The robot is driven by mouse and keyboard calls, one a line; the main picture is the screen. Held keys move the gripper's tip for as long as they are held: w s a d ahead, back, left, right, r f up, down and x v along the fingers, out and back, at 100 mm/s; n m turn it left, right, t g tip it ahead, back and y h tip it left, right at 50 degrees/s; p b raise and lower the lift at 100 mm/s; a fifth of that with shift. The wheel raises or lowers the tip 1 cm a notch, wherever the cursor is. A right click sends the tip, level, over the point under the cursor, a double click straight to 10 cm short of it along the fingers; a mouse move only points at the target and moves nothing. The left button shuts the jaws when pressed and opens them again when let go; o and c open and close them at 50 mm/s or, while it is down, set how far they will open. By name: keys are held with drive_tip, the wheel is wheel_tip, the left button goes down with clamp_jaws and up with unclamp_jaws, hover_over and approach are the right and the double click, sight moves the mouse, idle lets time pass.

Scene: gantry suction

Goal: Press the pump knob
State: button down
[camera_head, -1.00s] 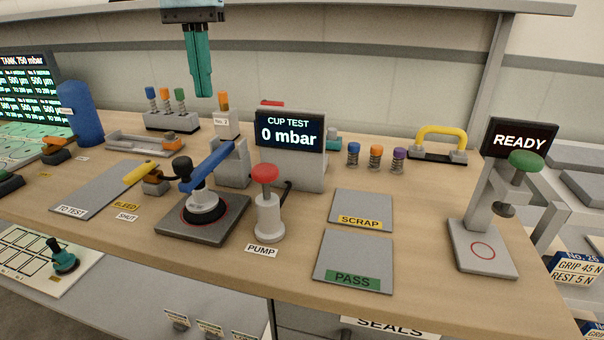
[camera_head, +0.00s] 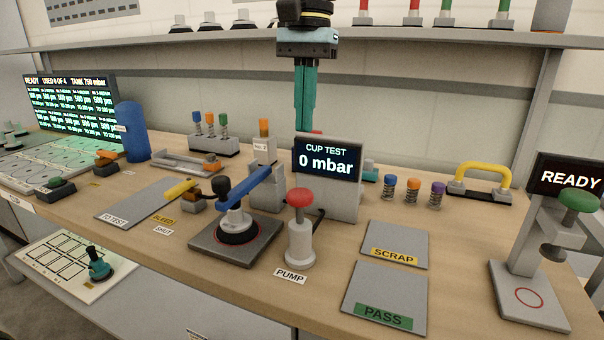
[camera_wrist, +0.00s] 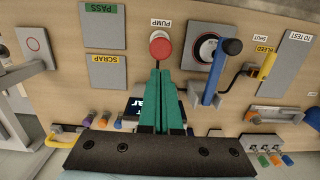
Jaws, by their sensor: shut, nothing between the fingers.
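The pump is a pale grey cylinder with a red knob (camera_head: 300,198) on top, standing upright on the bench behind its PUMP label (camera_head: 290,276). In the wrist view the red knob (camera_wrist: 160,46) shows just beyond my fingertips. In the wrist view my gripper (camera_wrist: 159,75) is shut and empty. I see no contact with the knob. The CUP TEST display (camera_head: 328,158) reads 0 mbar.
Left of the pump is a test stand with a blue lever (camera_head: 243,188) and black ball. The yellow bleed handle (camera_head: 180,188) is farther left. SCRAP (camera_head: 395,240) and PASS (camera_head: 390,288) plates lie to the right. A green-knobbed press (camera_head: 578,201) stands at far right.

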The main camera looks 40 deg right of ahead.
sight(301, 191)
drive_tip(key=f, duration=0.7)
drive_tip(key=f+p, duration=0.1)
drive_tip(key=f, duration=0.2)
drive_tip(key=shift+s+a+f, duration=0.15)
drive_tip(key=shift+a, duration=0.2)
drive_tip(key=shift+f+b, duration=0.8)
drive_tip(key=shift+f, duration=1.05)
drive_tip(key=shift+r+p, duration=0.5)
drive_tip(key=shift+p, duration=0.1)
wheel_tip(301, 191, up, 14)
drive_tip(key=p, duration=0.2)
drive_tip(key=shift+w+d+f, duration=0.2)
drive_tip(key=shift+d+f, duration=0.05)
drive_tip(key=shift+d, duration=0.2)
